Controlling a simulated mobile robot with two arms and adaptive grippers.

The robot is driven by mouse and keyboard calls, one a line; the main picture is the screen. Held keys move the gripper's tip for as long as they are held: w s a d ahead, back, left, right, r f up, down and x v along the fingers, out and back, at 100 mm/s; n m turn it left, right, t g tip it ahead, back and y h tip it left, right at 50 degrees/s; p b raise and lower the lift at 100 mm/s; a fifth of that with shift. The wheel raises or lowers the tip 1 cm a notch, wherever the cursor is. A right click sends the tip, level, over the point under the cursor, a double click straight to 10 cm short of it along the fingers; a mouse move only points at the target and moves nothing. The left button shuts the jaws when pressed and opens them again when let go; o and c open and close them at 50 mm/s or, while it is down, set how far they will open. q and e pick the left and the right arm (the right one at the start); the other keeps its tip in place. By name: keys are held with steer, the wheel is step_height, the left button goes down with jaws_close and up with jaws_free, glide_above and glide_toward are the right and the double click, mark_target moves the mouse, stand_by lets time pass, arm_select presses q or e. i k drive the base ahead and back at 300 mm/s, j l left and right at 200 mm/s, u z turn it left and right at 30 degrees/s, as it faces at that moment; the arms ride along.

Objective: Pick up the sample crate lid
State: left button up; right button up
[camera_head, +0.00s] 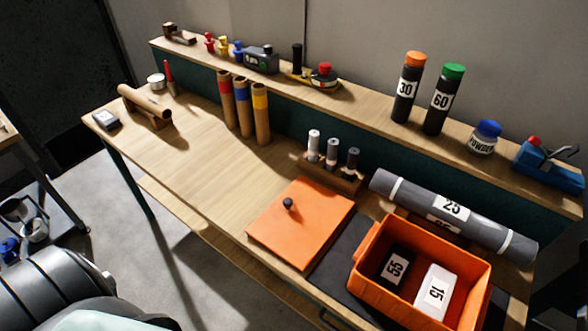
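The sample crate lid (314,231) is a flat orange square with a small dark round knob (288,204) on top. It lies flat on the workbench, left of the crate and partly beside a dark mat (343,247). The orange sample crate (372,241) stands open on the mat. Inside it are a black block marked 55 (396,266) and a white block marked 15 (436,291). Nothing touches the lid's knob. Neither of my grippers shows in the head view.
A grey roll marked 25 (410,197) lies behind the crate. A wooden rack with three small cylinders (332,154) stands behind the lid. Three brown tubes (243,107) stand farther left. The wooden bench top (205,165) is clear left of the lid.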

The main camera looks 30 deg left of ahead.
mark_target(298, 224)
steer(key=j+u, duration=0.2)
steer(key=u, duration=0.55)
steer(key=z, duration=0.35)
steer(key=l+z, duration=0.15)
steer(key=z, duration=0.15)
steer(key=l+z, duration=0.1)
steer(key=z, duration=0.25)
steer(key=j+u, duration=0.1)
steer(key=u, duration=0.4)
steer(key=j+u, duration=0.15)
steer(key=u, duration=0.35)
